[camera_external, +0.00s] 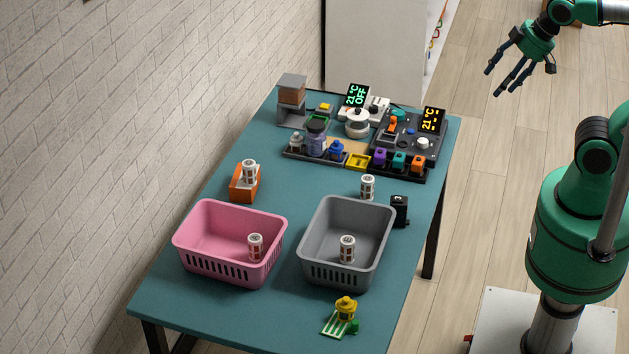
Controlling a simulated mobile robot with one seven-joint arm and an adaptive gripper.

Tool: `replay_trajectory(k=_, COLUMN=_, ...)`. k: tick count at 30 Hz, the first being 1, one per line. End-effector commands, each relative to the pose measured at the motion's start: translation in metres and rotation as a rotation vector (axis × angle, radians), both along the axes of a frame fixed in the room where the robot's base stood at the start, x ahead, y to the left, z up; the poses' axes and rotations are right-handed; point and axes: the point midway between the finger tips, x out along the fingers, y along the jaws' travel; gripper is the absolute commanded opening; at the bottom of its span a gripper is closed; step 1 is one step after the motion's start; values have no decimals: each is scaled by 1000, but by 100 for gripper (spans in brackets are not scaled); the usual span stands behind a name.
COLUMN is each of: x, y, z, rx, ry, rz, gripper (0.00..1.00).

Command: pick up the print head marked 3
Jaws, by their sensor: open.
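A small black block (399,211) stands on the table near its right edge, just right of the grey basket. It has a small pale mark on top that looks like a 3, though it is too small to be sure. Similar purple (380,157), teal (399,161) and orange (417,164) blocks stand in a black rack at the table's far right; I cannot read marks on them. My gripper (515,78) is open and empty, with fingers spread, high at the upper right, well away from the table.
A pink basket (198,259) and a grey basket (312,250) each hold a white canister. Another canister (367,187) stands beside the black block, and one sits on an orange box (243,187). Equipment with displays fills the table's far end. The teal tabletop (310,185) is clear mid-left.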

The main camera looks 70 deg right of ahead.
Motion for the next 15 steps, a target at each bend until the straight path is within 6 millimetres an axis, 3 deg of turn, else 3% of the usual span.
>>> replay_trajectory(k=15, x=1, y=0, z=7, rx=0, ry=-2, rz=0, gripper=57)
